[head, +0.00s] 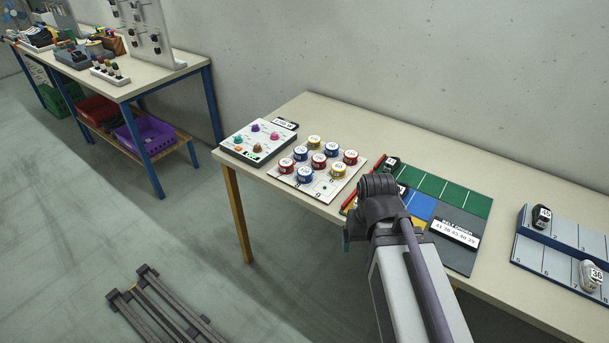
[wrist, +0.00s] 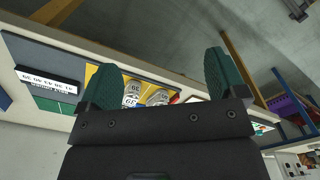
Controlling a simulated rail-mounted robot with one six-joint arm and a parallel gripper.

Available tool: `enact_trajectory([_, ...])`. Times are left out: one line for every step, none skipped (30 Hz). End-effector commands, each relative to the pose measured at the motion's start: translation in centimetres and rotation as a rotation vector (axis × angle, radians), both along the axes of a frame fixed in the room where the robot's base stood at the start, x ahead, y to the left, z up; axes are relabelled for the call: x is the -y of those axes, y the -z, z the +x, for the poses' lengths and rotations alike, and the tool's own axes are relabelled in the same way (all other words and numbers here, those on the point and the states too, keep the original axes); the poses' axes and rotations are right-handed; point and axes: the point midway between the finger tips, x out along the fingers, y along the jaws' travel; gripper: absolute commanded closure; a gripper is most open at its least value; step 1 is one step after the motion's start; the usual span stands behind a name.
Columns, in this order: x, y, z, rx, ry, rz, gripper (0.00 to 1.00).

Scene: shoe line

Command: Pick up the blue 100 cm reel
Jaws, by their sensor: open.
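Several round reels with red, blue and yellow sides and white tops sit on a white board (head: 327,190) on the table. Blue reels show at the back right (head: 332,149), the back left (head: 301,153) and the front (head: 305,174). The marks on their tops are too small to read, so I cannot tell which is 100 cm. My gripper is mostly hidden behind my arm in the head view, to the right of the reel board. In the wrist view my gripper (wrist: 166,78) is open, its two green fingers wide apart with nothing held between them.
Right of the board lies a mat with green, blue and yellow fields (head: 446,188) and a black-and-white number sign (head: 455,232). A knob panel (head: 258,141) stands left of the board. A stepped shoe rack (head: 560,245) is far right. A cluttered bench stands back left.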

Motion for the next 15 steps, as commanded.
enact_trajectory([0.0,0.0,0.0,0.000,0.000,0.000,0.10])
enact_trajectory([0.0,0.0,0.0,0.000,-0.001,0.000,0.10])
enact_trajectory([-0.3,0.3,0.1,0.000,-0.008,0.000,0.10])
enact_trajectory([-0.7,0.5,0.7,0.000,-0.017,0.000,0.10])
enact_trajectory([-1.2,0.8,2.2,0.001,-0.028,0.001,0.10])
enact_trajectory([-2.1,1.1,5.3,0.008,-0.044,0.005,0.10])
enact_trajectory([-2.9,1.4,8.2,0.022,-0.061,0.010,0.10])
enact_trajectory([-3.9,1.6,11.3,0.043,-0.082,0.017,0.10])
enact_trajectory([-5.3,1.8,15.9,0.082,-0.116,0.028,0.10])
enact_trajectory([-6.4,2.0,19.2,0.115,-0.143,0.035,0.10])
enact_trajectory([-7.5,2.0,22.4,0.150,-0.170,0.043,0.10])
enact_trajectory([-8.8,2.0,26.2,0.196,-0.204,0.054,0.10])
enact_trajectory([-9.6,1.9,28.8,0.230,-0.228,0.060,0.10])
enact_trajectory([-10.3,1.8,30.9,0.263,-0.248,0.064,0.10])
enact_trajectory([-10.9,1.5,33.2,0.303,-0.271,0.068,0.10])
